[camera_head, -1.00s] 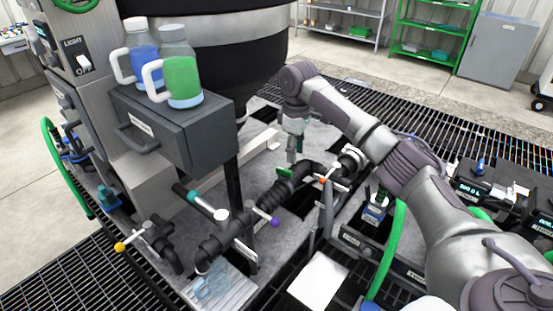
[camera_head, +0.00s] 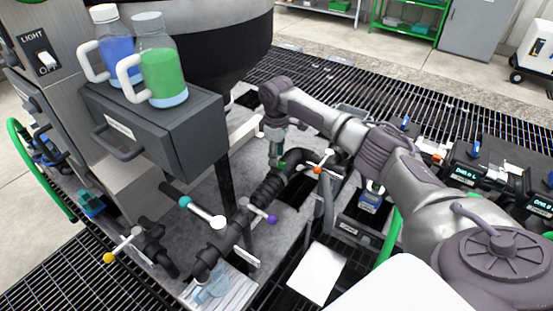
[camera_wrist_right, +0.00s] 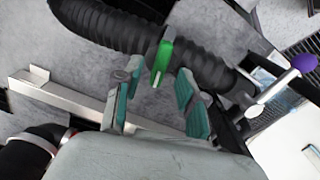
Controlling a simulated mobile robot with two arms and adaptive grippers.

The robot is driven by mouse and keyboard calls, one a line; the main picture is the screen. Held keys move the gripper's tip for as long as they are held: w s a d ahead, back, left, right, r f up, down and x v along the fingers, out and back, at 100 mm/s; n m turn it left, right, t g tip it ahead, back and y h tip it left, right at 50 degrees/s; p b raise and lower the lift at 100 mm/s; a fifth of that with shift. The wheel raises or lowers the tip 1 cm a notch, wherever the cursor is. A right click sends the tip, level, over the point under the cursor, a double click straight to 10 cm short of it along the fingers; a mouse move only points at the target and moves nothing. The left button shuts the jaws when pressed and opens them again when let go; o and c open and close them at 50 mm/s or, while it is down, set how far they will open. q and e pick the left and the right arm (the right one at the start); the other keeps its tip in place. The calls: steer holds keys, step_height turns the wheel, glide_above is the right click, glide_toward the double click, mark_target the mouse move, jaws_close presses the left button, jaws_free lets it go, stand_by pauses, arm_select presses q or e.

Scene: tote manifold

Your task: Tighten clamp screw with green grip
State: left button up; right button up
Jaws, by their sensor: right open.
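The clamp screw with the green grip (camera_wrist_right: 161,62) stands out from a black ribbed hose in the right wrist view. In the head view only a small bit of green shows at the hose, close under my right gripper (camera_head: 277,150). In the right wrist view my right gripper (camera_wrist_right: 156,97) is open, with its teal pads spread. The green grip appears between and just beyond the fingertips; I see no contact. The black hose (camera_head: 268,189) curves along the manifold. The screw's lower part is hidden. My left gripper is not in view.
A grey drawer box (camera_head: 165,130) with two bottles overhangs the left side. A metal rail (camera_wrist_right: 75,100) runs below the hose in the wrist view.

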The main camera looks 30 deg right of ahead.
step_height(320, 180, down, 2)
steer(key=shift+f, duration=0.35)
steer(key=shift+c, duration=0.4)
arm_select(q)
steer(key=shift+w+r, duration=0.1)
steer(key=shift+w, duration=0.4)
arm_select(e)
jaws_close()
